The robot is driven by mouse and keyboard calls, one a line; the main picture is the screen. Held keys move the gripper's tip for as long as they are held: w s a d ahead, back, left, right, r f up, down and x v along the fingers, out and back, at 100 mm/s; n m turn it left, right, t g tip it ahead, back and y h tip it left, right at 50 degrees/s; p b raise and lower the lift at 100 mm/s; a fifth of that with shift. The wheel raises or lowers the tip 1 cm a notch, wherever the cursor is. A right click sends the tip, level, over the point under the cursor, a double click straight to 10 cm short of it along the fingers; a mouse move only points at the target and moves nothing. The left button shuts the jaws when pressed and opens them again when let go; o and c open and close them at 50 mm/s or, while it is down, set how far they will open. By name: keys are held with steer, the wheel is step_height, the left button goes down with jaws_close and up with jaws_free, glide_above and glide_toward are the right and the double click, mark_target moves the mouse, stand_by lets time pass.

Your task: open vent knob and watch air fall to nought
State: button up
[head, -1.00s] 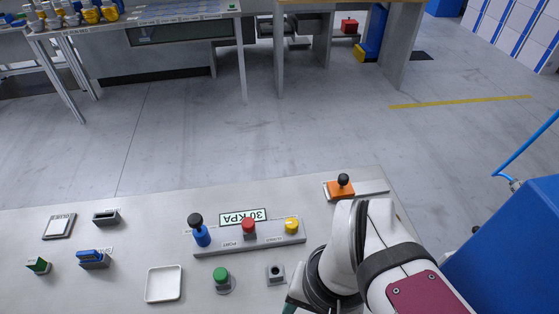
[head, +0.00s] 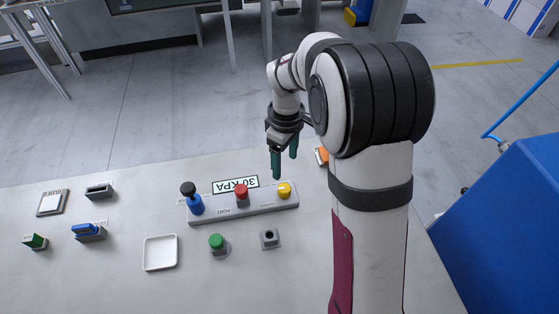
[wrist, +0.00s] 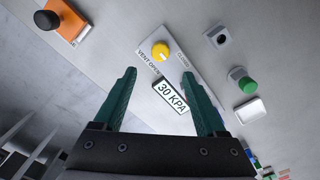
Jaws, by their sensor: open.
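The yellow vent knob (head: 284,190) sits at the right end of a grey block (head: 262,206) on the table. In the wrist view the knob (wrist: 160,51) lies ahead of the fingertips, between the labels "VENT OPEN" and "CLOSED"; which way it is turned I cannot tell. The display (head: 236,185) reads "30 KPA" and also shows in the wrist view (wrist: 171,97). My gripper (head: 285,165) has two green fingers spread wide, empty, above the block's right end near the knob and apart from it. Its fingers also show in the wrist view (wrist: 161,72).
A red knob (head: 242,193) and a blue, black-topped plunger (head: 194,200) stand along the same block. A green button (head: 217,243), a small grey socket (head: 270,238) and a white tray (head: 160,253) lie in front. An orange block (wrist: 62,20) stands beside the knob's block.

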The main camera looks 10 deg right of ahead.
mark_target(284, 188)
step_height(284, 188, down, 11)
jaws_close()
stand_by(0.5)
